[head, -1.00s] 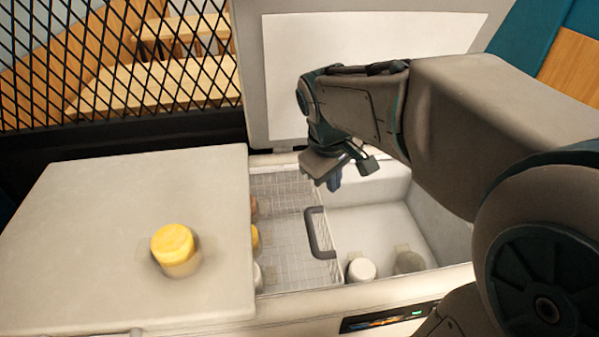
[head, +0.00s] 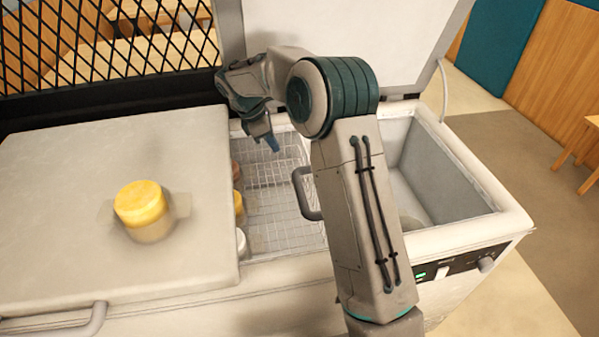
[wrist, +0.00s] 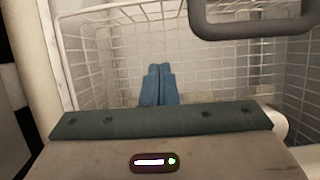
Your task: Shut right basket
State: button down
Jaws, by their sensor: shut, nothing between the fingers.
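A white wire basket (head: 285,220) with a dark grey handle (head: 304,194) sits in the open chest freezer, just right of the left lid. My gripper (head: 273,144) is over the back part of the basket, behind and left of the handle. In the wrist view, the blue fingertips (wrist: 160,70) are together and empty, above the basket wires (wrist: 88,62). The handle (wrist: 255,28) is ahead and to the right there, apart from the fingers. My arm hides part of the basket's right side in the head view.
The right lid (head: 415,55) stands raised behind the opening. The left lid (head: 70,190) is down, with a yellow-topped jar (head: 143,208) on it. Small jars (head: 238,203) stand in the basket. The freezer's right compartment (head: 425,175) looks mostly empty, partly behind my arm.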

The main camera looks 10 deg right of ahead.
jog(key=f, duration=0.2)
jog(key=b, duration=0.1)
send_over(307, 177)
jog(key=a, duration=0.2)
notch_tip(307, 177, down, 8)
jog(key=shift+a+f, duration=0.15)
jog(key=shift+f, duration=0.1)
jog(key=d+p, duration=0.9)
jog(key=d, duration=3.2)
jog(key=shift+d, duration=0.25)
jog(key=shift+s+d+r, duration=0.15)
